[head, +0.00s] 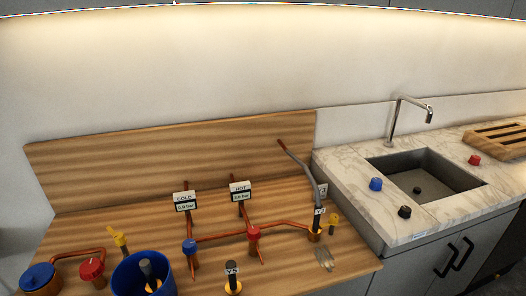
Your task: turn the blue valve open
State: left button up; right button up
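A small blue valve knob (190,247) sits on the copper pipe below the COLD gauge sign (185,200) on the wooden bench. A red valve knob (253,234) sits further right on the same pipe, below the HOT sign (240,191). Other blue pieces show: a blue round cap or wheel (38,277) at the far left and a blue knob (376,184) on the sink counter. I cannot tell from its look whether the blue valve is open or shut. Neither of my grippers is in view.
A large blue container (129,280) stands at the bench front. A black labelled post (232,275) and a long grey lever (304,167) rise from the bench. The sink (411,190) with its tap (392,120) lies right. The wooden backboard (120,164) stands behind.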

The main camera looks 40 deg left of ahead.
aim_at(190, 247)
jog(key=u, duration=1.75)
jog(key=k+j+z, duration=0.1)
jog(key=z, duration=0.25)
jog(key=j+z, duration=0.15)
jog(key=z, duration=0.2)
jog(key=k+z, duration=0.15)
jog(key=z, duration=0.2)
